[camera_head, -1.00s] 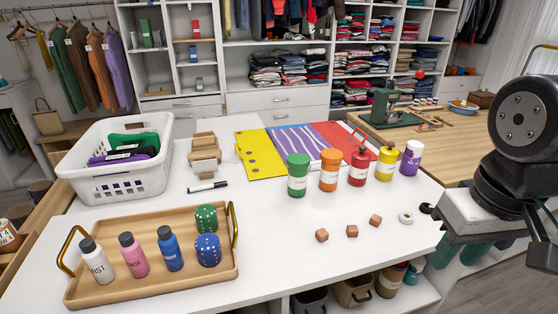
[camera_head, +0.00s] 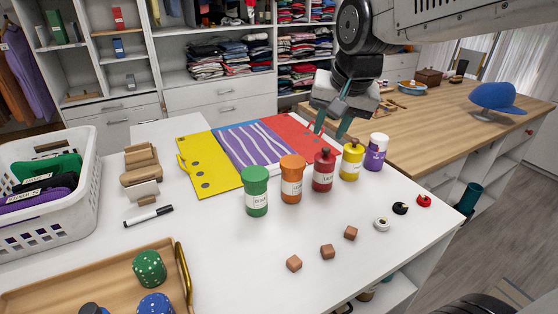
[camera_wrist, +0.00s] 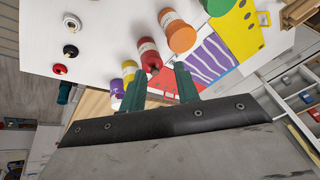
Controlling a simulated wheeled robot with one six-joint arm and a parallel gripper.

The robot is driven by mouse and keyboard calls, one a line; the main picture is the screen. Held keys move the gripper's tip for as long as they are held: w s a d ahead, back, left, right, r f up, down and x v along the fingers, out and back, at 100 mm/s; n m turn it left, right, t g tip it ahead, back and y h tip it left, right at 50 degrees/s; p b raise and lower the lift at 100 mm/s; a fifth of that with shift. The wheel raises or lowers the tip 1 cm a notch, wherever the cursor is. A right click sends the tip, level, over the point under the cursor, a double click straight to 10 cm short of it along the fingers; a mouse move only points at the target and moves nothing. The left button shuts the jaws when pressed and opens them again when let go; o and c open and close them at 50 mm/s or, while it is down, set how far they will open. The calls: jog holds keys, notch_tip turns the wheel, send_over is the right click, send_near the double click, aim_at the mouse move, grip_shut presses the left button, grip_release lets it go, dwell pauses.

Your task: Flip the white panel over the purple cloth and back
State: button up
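The purple cloth (camera_head: 252,147) with white wavy stripes lies flat on the white table, on a blue backing. A yellow panel (camera_head: 212,178) with a handle and dark dots adjoins its left side. A red panel (camera_head: 290,132) with a handle adjoins its right side. A flat whitish sheet (camera_head: 158,131) lies behind the yellow panel; I cannot tell whether it is the white panel. My gripper (camera_head: 330,134) is open and empty, above the red panel's right end. In the wrist view, its green fingers (camera_wrist: 160,72) are apart, with the striped cloth (camera_wrist: 208,62) beyond.
Upright bottles, green (camera_head: 257,192), orange (camera_head: 292,180), red (camera_head: 323,172), yellow (camera_head: 351,160) and purple (camera_head: 375,153), line the panels' near side. Small wooden cubes (camera_head: 327,251) lie in front. A basket (camera_head: 50,215) and tray (camera_head: 180,290) are left. A wooden table (camera_head: 440,125) adjoins at right.

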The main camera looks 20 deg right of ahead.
jog(key=w+f+m, duration=0.1)
jog(key=w, duration=0.2)
jog(key=w+a+f+m, duration=0.1)
jog(key=w+f+m, duration=0.1)
jog(key=w, duration=0.2)
jog(key=w+f+m+g, duration=0.1)
jog(key=w+f, duration=0.1)
jog(key=w, duration=0.2)
jog(key=shift+w+a, duration=0.15)
jog(key=shift+a, duration=0.1)
jog(key=w+f+m, duration=0.2)
jog(key=w+f, duration=0.2)
jog(key=f, duration=0.2)
jog(key=w+a+f+m+g, duration=0.1)
jog(key=w+f+m, duration=0.1)
jog(key=w+f, duration=0.2)
jog(key=w+a+f+m, duration=0.1)
jog(key=w+f+m, duration=0.1)
jog(key=w+f, duration=0.3)
jog(key=shift+s+x, duration=0.2)
jog(key=shift+x, duration=0.7)
jog(key=shift+s+x, duration=0.2)
jog(key=shift+x, duration=0.7)
jog(key=shift+f, duration=0.1)
grip_shut()
